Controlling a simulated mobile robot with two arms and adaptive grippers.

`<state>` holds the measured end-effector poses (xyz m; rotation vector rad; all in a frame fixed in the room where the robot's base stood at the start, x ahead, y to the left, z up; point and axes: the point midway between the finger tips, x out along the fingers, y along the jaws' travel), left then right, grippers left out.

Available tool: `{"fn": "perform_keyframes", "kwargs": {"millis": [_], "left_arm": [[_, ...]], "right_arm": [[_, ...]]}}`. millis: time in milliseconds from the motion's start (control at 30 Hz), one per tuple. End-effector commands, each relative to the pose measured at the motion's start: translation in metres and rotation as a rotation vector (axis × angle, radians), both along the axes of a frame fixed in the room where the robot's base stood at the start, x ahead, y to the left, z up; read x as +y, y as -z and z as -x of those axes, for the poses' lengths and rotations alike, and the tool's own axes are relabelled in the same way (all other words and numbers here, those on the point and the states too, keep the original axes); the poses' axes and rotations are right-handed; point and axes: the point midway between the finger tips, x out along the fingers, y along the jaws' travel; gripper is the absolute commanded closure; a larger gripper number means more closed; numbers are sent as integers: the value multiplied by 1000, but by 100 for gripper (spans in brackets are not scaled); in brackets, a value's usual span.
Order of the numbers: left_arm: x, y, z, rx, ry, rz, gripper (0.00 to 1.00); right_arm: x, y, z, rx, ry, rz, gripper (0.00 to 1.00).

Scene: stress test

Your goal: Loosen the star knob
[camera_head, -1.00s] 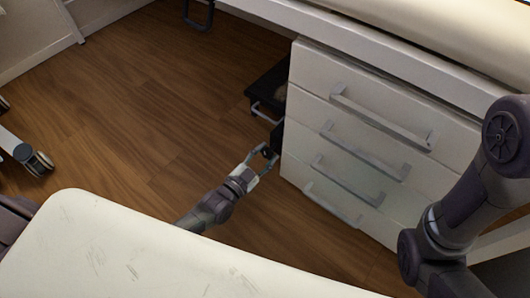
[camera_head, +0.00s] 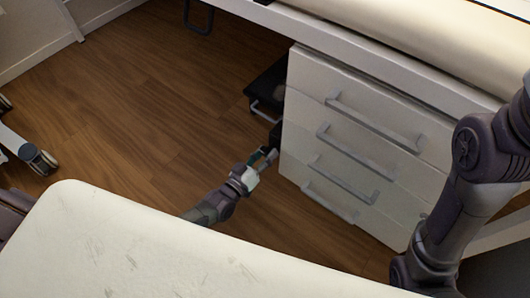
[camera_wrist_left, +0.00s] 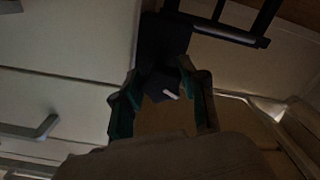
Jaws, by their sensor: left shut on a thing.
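My left gripper (camera_head: 267,157) is low beside the left side of the white drawer cabinet. In the left wrist view its two fingers (camera_wrist_left: 160,95) are on either side of a dark knob (camera_wrist_left: 158,86) with a small pale mark, and are shut on it. The knob's star shape is hard to make out in the dim light. A dark block (camera_head: 276,136) shows just beyond the fingertips in the head view, while the knob itself is hidden there. My right arm comes in at the right edge; its gripper is out of view.
The white drawer cabinet (camera_head: 310,120) with several grey handles stands right of my left gripper. A dark unit with a metal bar (camera_head: 265,107) is behind it. A pale scuffed surface (camera_head: 130,245) fills the near foreground.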

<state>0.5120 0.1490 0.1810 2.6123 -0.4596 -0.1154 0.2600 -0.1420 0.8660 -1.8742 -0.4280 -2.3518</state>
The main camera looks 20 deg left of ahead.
Motion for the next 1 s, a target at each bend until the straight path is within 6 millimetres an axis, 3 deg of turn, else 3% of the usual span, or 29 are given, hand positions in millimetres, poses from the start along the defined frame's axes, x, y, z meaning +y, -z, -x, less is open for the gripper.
{"fn": "perform_keyframes", "kwargs": {"millis": [500,1000], "left_arm": [[-1,0,1,127,1,342,93],[-1,0,2,157,0,422,93]], "right_arm": [[0,2,-4,17,-1,-3,60],[-1,0,-2,9,-4,-9,60]]}}
